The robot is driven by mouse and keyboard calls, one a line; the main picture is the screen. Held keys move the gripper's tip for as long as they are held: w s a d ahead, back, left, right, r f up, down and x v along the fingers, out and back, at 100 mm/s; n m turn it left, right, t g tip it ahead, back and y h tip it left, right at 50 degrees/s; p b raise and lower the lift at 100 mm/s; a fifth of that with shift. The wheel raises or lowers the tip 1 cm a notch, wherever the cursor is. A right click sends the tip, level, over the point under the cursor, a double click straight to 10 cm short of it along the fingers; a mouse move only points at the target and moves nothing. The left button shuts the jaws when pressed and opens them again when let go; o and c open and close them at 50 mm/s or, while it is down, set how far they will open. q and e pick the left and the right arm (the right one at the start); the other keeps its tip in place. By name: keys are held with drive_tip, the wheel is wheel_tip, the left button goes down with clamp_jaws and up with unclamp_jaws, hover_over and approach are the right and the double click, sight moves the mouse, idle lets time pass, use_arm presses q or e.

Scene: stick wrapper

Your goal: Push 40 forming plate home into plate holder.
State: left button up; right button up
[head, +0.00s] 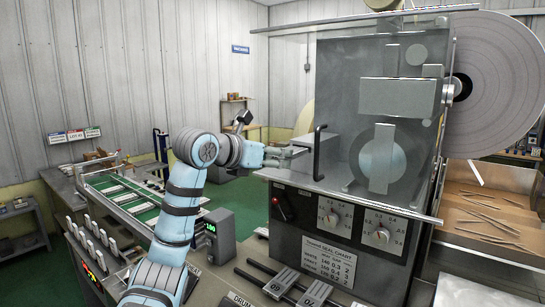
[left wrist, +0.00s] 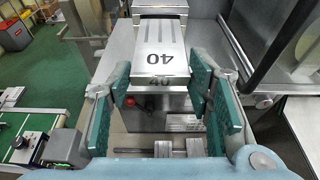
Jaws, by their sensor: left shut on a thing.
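The 40 forming plate (left wrist: 161,60) is a flat grey metal plate with grooves and a black "40" that reads upside down in the left wrist view. In the head view the plate (head: 291,152) sticks out at the left side of the wrapping machine. My left gripper (head: 275,156) is at its outer end; in the left wrist view the teal pads of the gripper (left wrist: 159,78) stand on either side of that end, shut on the plate. The plate's far end meets a metal block, apparently the plate holder (left wrist: 163,11); how deep it sits I cannot tell. My right gripper is not in view.
The machine (head: 370,110) has a clear guard with a black handle (head: 319,152) just right of the plate. A red-knobbed lever (head: 280,206) is on its front below. A green conveyor (head: 125,195) runs at the left, and a small control box (head: 212,235) stands below my left arm.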

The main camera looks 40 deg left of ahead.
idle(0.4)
use_arm(q)
drive_tip(key=shift+p, duration=0.35)
drive_tip(key=shift+w, duration=3.25)
drive_tip(key=o, duration=1.4)
drive_tip(key=shift+c, duration=0.2)
drive_tip(key=shift+s, duration=0.15)
drive_tip(key=v, duration=1.2)
